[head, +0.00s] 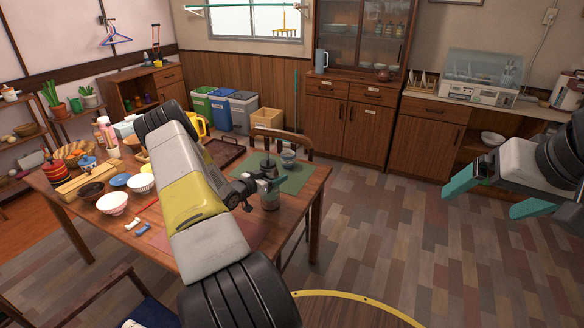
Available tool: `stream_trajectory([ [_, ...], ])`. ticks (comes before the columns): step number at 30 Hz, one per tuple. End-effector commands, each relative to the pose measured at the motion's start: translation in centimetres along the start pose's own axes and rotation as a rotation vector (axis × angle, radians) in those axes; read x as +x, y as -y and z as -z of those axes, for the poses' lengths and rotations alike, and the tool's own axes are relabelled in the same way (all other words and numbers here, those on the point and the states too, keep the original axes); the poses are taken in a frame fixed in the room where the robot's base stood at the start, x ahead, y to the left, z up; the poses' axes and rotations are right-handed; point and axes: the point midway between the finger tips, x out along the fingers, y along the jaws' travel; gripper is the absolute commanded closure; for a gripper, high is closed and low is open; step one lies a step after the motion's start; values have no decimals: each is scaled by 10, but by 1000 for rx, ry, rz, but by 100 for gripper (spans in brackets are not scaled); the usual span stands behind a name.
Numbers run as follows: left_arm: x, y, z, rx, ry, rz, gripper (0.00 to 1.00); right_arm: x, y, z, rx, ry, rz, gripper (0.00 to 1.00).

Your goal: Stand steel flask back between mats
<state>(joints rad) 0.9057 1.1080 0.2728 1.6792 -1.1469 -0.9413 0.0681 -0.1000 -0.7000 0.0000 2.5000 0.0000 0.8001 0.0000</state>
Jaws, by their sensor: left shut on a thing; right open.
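My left gripper (268,188) reaches over the table's right part and is shut on a small grey thing, apparently the steel flask (268,167). A green mat (298,178) lies behind and to the right of the gripper. A reddish mat (238,228) lies nearer, partly hidden by my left arm. My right gripper (492,194) is open and empty, high at the right, away from the table.
A dark tray (222,152) lies behind my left arm. A grey cup (288,159) stands on the green mat. A chair (283,139) is behind the table. Floor at right is clear.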

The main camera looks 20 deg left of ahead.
Motion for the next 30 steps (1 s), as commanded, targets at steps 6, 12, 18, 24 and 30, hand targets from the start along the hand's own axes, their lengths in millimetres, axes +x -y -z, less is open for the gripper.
stream_trajectory([
  [6,0,0,-2,0,0,0,8,0,0,0,0,0,0,5],
  [12,0,0,-2,0,1,0,8,0,0,0,0,0,0,5],
  [18,-3,0,0,-1,1,0,8,0,0,0,0,0,0,5],
  [24,-38,1,0,-1,3,3,8,0,0,0,0,0,0,5],
  [30,-82,1,0,-1,2,2,8,0,0,0,0,0,0,5],
])
